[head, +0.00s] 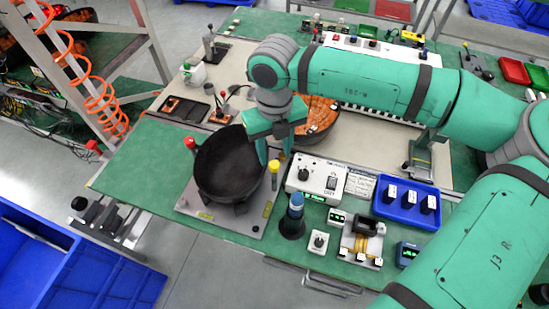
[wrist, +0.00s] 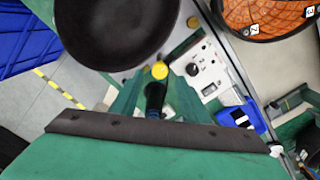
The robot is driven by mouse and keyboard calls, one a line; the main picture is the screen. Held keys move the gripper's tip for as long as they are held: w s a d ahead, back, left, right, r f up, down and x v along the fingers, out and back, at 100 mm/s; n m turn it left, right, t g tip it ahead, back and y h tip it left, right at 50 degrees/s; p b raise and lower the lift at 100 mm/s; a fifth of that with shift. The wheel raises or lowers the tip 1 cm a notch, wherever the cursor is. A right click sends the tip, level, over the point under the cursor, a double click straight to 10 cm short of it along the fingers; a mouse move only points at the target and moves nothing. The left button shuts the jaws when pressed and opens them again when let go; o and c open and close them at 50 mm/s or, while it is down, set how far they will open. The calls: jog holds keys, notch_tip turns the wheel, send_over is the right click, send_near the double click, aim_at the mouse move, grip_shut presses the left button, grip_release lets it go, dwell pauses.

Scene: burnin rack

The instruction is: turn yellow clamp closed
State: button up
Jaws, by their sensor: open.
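The yellow clamp (head: 274,168) is a short post with a yellow top at the right edge of a black bowl (head: 228,168) on a grey base plate. Its round yellow top also shows in the wrist view (wrist: 159,70), just beyond the fingertips. My gripper (head: 275,152) is right by the clamp, with its fingers pointing down. In the wrist view my gripper (wrist: 156,92) is open, its green fingers on either side of the line to the yellow top. I cannot tell whether they touch it. The clamp's lower part is partly hidden.
A red-topped clamp (head: 190,144) stands at the bowl's left. A white box with a black knob (head: 316,180) is close on the right. A dark bottle with a blue top (head: 294,212) stands in front. A blue tray (head: 405,200) lies farther right.

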aim_at(274, 164)
jog(key=shift+f, duration=2.05)
grip_shut()
